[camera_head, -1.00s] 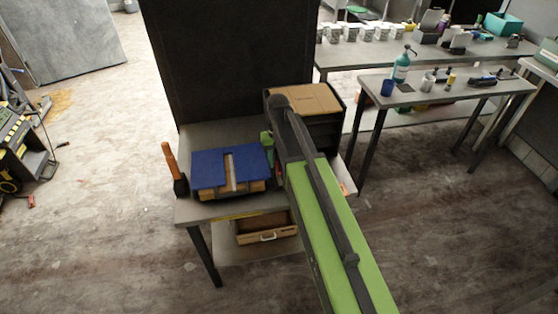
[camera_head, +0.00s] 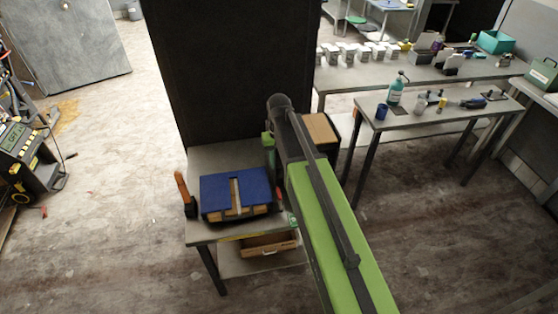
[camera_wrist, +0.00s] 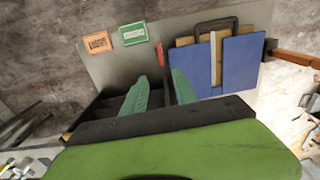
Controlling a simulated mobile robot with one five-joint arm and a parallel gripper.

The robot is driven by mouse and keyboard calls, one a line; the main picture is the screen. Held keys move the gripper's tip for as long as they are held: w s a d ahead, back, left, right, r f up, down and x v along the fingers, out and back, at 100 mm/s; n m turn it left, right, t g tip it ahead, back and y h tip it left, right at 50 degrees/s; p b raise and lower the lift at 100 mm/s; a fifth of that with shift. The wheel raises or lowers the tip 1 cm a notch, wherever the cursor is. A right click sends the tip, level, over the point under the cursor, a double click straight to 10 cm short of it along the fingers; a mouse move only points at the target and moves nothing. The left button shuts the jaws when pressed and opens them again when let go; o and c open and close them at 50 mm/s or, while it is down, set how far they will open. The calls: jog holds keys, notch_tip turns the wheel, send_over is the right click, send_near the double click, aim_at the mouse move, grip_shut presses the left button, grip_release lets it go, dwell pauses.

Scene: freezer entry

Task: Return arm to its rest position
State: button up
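My green arm (camera_head: 335,235) reaches forward from the bottom right over the small grey table (camera_head: 215,155). In the wrist view, the two green fingers of my gripper (camera_wrist: 158,86) stand apart, with nothing visible held between them. Past the fingers are a dark open container (camera_wrist: 115,104), a red object (camera_wrist: 160,54) and a blue-topped case (camera_wrist: 240,62). In the head view, the blue case (camera_head: 236,188) lies on the table left of my arm. Most of my gripper is hidden behind the arm there.
A tall black panel (camera_head: 235,70) stands behind the table. A dark box with a cardboard top (camera_head: 321,130) is partly hidden by my arm. An orange-handled tool (camera_head: 182,188) is at the table's left edge. Benches with bottles (camera_head: 395,92) stand right.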

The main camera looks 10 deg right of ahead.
jog(key=shift+f, duration=0.15)
jog(key=s+d+f+b, duration=0.1)
jog(key=s+f+b, duration=1)
jog(key=s, duration=0.3)
jog(key=shift+s+f+b, duration=0.2)
jog(key=shift+s+b, duration=0.05)
jog(key=shift+b, duration=0.05)
jog(key=shift+o, duration=0.2)
jog(key=shift+a, duration=0.1)
